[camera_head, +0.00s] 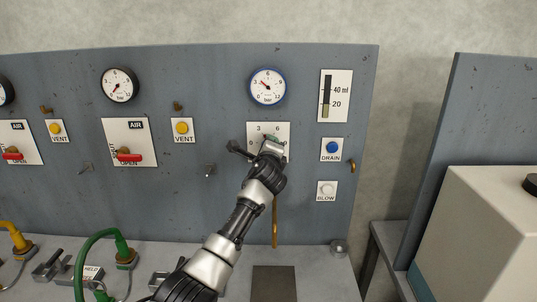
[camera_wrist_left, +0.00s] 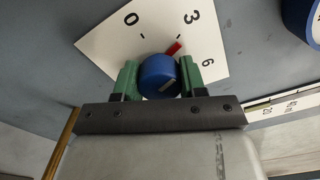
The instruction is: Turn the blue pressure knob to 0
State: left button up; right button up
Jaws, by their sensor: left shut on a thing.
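The blue pressure knob (camera_wrist_left: 160,76) sits on a white dial plate (camera_wrist_left: 105,42) marked 0, 3 and 6. Its red pointer (camera_wrist_left: 173,48) points up-right, close to the 3. My left gripper (camera_wrist_left: 158,82) is shut on the knob, with a green finger on either side. In the head view my left gripper (camera_head: 271,147) is at the dial plate (camera_head: 253,129) and hides the knob. The blue-rimmed gauge (camera_head: 268,87) above has its needle towards the upper left, near 3. My right gripper is not in view.
To the right of the dial are a level gauge (camera_head: 335,96), a blue DRAIN button (camera_head: 332,147) and a BLOW button (camera_head: 327,189). A yellow VENT button (camera_head: 182,127) and red AIR lever (camera_head: 129,157) are to the left. A green hose (camera_head: 88,246) stands on the bench.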

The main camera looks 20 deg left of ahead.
pick_arm(q)
jog(key=n+b, duration=0.1)
jog(key=n, duration=0.1)
jog(key=n+b, duration=0.1)
jog(key=shift+f+n, duration=0.2)
jog(key=shift+n, duration=0.2)
jog(key=n+b, duration=0.2)
jog(key=n, duration=0.1)
jog(key=shift+n, duration=0.3)
jog(key=n+b, duration=0.2)
jog(key=n, duration=0.1)
jog(key=shift+r+n+b, duration=0.1)
jog(key=shift+n+b, duration=0.65)
jog(key=shift+n, duration=0.95)
jog(key=o, duration=0.9)
jog(key=shift+r, duration=0.15)
jog(key=shift+o, duration=0.2)
